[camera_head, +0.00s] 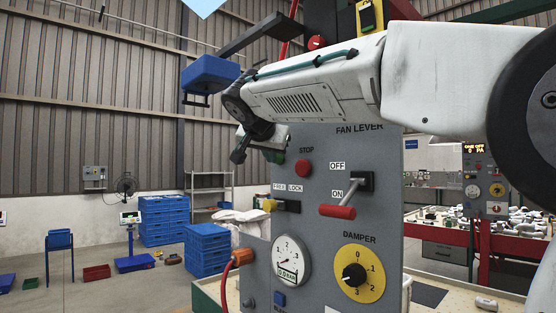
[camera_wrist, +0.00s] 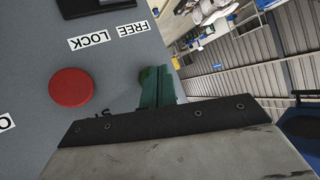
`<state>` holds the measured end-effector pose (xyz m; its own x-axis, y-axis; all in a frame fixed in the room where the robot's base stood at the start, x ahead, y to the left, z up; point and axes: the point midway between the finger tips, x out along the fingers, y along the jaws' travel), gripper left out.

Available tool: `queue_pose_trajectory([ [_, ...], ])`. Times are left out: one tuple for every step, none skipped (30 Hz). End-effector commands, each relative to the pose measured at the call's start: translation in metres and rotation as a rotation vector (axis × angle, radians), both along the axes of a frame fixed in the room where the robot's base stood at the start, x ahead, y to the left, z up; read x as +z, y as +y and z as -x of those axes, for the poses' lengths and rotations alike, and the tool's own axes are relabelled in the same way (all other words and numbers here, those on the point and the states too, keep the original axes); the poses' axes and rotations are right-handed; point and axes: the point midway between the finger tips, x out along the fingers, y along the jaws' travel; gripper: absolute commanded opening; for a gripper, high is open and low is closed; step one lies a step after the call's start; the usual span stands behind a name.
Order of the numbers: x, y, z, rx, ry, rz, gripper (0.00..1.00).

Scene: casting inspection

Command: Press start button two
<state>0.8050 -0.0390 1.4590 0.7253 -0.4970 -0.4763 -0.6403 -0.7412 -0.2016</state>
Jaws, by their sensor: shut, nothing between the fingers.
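A grey control panel (camera_head: 340,230) stands in front of me. A green button (camera_head: 279,157) shows in the head view at the panel's upper left, partly covered by my arm's end. In the wrist view a rounded green edge (camera_wrist: 147,74) shows beside and behind my fingers; most of it is hidden. My gripper (camera_wrist: 158,82) is shut and empty, its teal fingers together at the panel's edge. I cannot tell whether they touch the button. No number for the button is readable.
A red stop button (camera_head: 303,168) sits close by; it also shows in the wrist view (camera_wrist: 72,87). Another panel (camera_head: 487,183) stands behind right.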

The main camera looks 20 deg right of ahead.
Motion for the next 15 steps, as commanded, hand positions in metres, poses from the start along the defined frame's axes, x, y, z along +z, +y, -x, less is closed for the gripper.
queue_pose_trajectory([
  [0.0, -0.0008, -0.0003, 0.0, 0.0, 0.0, 0.0],
  [0.0, -0.0011, -0.0003, 0.0, 0.0, 0.0, 0.0],
  [0.0, -0.0016, -0.0006, 0.0, 0.0, 0.0, 0.0],
  [0.0, -0.0019, -0.0006, 0.0, 0.0, 0.0, 0.0],
  [0.0, -0.0022, -0.0008, 0.0, 0.0, 0.0, 0.0],
  [0.0, -0.0027, -0.0009, 0.0, 0.0, 0.0, 0.0],
  [0.0, -0.0029, -0.001, 0.0, 0.0, 0.0, 0.0],
  [0.0, -0.0033, -0.0012, 0.0, 0.0, 0.0, 0.0],
  [0.0, -0.0037, -0.0013, 0.0, 0.0, 0.0, 0.0],
  [0.0001, -0.004, -0.0015, 0.0, 0.0, 0.0, 0.0],
  [0.0, -0.0044, -0.0016, 0.0, 0.0, 0.0, 0.0],
  [0.0, -0.0047, -0.0017, 0.0, 0.0, 0.0, 0.0],
  [0.0, -0.0051, -0.0019, 0.0, 0.0, 0.0, 0.0],
  [0.0001, -0.0055, -0.0019, 0.0, 0.0, 0.0, 0.0],
  [0.0001, -0.0052, -0.002, 0.001, 0.0, 0.0, 0.0],
])
